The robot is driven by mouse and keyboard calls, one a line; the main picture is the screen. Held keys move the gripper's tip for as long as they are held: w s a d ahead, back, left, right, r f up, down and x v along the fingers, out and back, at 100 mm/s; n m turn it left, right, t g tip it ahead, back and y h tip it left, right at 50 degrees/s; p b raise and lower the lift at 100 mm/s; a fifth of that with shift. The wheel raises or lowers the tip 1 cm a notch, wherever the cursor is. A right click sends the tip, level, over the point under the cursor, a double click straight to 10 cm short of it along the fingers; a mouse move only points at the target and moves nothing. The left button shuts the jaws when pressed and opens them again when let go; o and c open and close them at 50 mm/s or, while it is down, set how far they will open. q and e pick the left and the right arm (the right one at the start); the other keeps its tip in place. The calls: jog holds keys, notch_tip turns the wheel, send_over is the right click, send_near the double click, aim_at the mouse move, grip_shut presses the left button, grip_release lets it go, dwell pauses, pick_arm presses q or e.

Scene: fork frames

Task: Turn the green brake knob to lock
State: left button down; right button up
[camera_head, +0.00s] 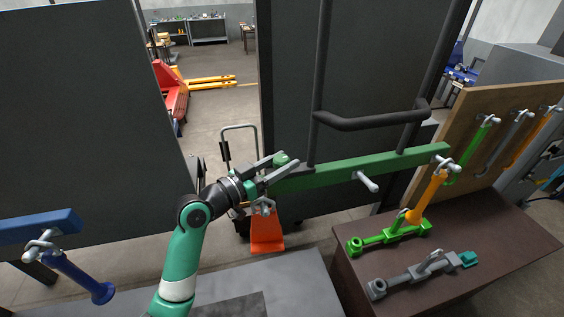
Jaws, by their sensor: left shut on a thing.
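The green knob (281,159) is near the left end of a long green bar (350,171) in the middle of the view. My left gripper (287,163) comes in from the lower left. Its two grey fingers are shut on the green knob, one on each side, and hide part of it. I cannot tell from this view which way the knob is turned. My right gripper is not in view.
Dark upright panels (75,130) stand left and right, with a gap between. A brown table (470,250) at right holds a green tool (385,238) and a grey tool (425,275). An orange thing (267,233) stands below my gripper.

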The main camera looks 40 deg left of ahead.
pick_arm(q)
jog(key=shift+n+y, duration=0.4)
jog(key=shift+y, duration=0.2)
jog(key=n+y, duration=0.3)
jog(key=y, duration=0.2)
jog(key=shift+d, duration=0.15)
jog(key=shift+f+n+g+y+b, duration=0.1)
jog(key=shift+n+g+y+b, duration=0.65)
jog(key=shift+n+y, duration=1.3)
jog(key=shift+a+g+y, duration=0.2)
jog(key=shift+g+y, duration=0.25)
jog(key=shift+y, duration=0.1)
jog(key=shift+c, duration=1.4)
grip_release()
